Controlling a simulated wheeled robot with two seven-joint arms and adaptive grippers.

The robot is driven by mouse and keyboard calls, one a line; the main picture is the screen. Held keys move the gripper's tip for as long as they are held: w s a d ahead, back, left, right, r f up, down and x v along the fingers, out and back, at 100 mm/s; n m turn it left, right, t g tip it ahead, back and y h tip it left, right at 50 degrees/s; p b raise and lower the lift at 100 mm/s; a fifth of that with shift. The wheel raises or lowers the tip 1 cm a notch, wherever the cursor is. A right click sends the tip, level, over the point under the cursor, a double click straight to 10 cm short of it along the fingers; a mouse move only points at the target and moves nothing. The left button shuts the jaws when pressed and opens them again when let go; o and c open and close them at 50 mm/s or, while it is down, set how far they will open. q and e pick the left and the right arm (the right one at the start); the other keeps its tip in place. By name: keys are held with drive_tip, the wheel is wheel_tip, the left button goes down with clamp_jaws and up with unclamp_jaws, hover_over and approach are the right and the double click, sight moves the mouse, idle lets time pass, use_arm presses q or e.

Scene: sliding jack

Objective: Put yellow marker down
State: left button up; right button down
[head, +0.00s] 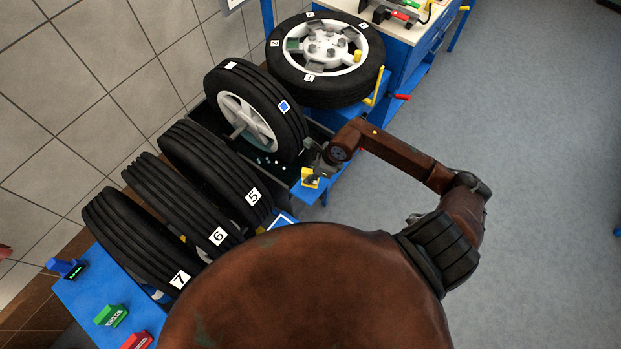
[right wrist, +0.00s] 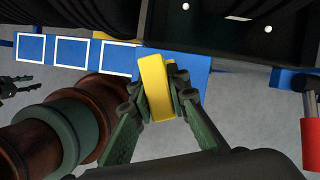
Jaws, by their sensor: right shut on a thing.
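The yellow marker (right wrist: 157,88) is a small upright-looking yellow block in the right wrist view. My right gripper (right wrist: 159,92) is shut on it, with one dark finger on each side. In the head view the marker (head: 310,180) shows below my right gripper (head: 315,168), at the blue ledge in front of the black bin. It overlaps the blue ledge (right wrist: 197,68) in the wrist view; I cannot tell if it touches it. Dark finger-like parts at the left edge of the wrist view look like my left gripper (right wrist: 17,88), mostly cut off.
White-outlined squares (right wrist: 72,52) line the blue ledge left of the marker. Tyres labelled 5, 6 (head: 185,200) and 7 stand in a row. A wheel (head: 258,112) stands by the black bin, and another (head: 325,60) lies flat behind. A red handle (right wrist: 311,143) sticks out at right.

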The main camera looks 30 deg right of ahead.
drive_tip(key=shift+w+d+f, duration=0.2)
drive_tip(key=shift+f, duration=0.35)
wheel_tip(320, 180, down, 2)
drive_tip(key=shift+f+p, duration=0.15)
drive_tip(key=shift+p, duration=0.25)
drive_tip(key=shift+f, duration=0.2)
drive_tip(key=shift+f, duration=0.1)
drive_tip(key=c, duration=1.8)
unclamp_jaws()
drive_tip(key=shift+c, duration=0.2)
drive_tip(key=v, duration=1.2)
drive_tip(key=shift+b, duration=0.35)
